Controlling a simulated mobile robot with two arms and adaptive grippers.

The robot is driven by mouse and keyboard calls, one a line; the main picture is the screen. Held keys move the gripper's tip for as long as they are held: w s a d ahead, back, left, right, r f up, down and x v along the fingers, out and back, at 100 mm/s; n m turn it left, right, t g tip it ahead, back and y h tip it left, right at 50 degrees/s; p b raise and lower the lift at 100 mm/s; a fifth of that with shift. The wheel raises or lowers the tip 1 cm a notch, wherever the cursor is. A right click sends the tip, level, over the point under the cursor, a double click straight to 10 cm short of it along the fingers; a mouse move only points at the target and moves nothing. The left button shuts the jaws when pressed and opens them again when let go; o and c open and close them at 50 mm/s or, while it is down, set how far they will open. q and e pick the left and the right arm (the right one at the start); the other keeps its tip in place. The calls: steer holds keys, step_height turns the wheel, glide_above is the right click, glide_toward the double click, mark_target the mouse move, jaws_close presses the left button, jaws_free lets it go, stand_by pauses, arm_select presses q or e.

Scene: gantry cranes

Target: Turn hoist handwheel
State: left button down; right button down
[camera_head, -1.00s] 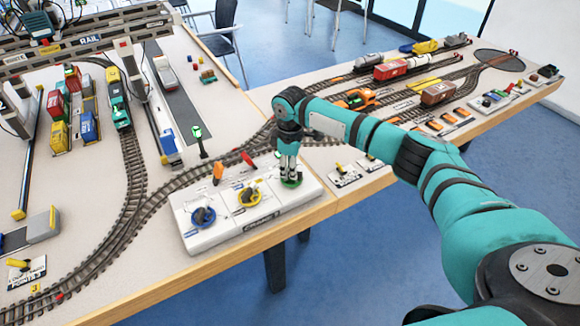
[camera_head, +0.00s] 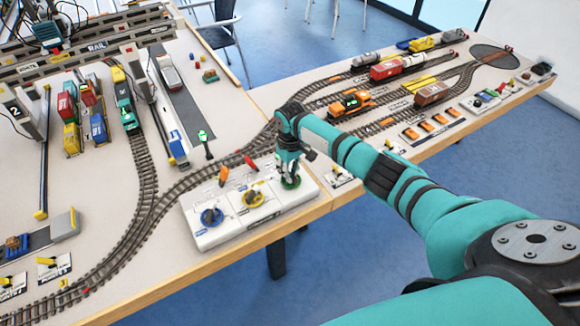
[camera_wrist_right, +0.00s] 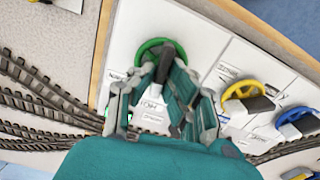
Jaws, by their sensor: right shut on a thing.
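The green hoist handwheel (camera_head: 291,183) sits at the right end of a white control panel (camera_head: 228,236). In the right wrist view the green handwheel (camera_wrist_right: 148,46) shows its rim and a dark grip, with a partly hidden label starting "HOI". My right gripper (camera_head: 289,172) points down at this wheel. Its fingers, also in the right wrist view (camera_wrist_right: 152,76), are shut on the wheel's dark middle part, one on each side. The fingers hide part of the wheel. My left gripper is out of view.
A yellow handwheel (camera_head: 253,198) and a blue handwheel (camera_head: 212,217) stand on the same panel. An orange lever (camera_head: 223,176) and a red lever (camera_head: 251,164) stand close behind them. Tracks and a green signal (camera_head: 203,136) lie beyond. The table edge is in front.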

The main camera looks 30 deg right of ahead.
steer(key=shift+m, duration=0.5)
steer(key=c, duration=1.4)
jaws_free()
steer(key=shift+o, duration=0.2)
step_height(320, 180, up, 12)
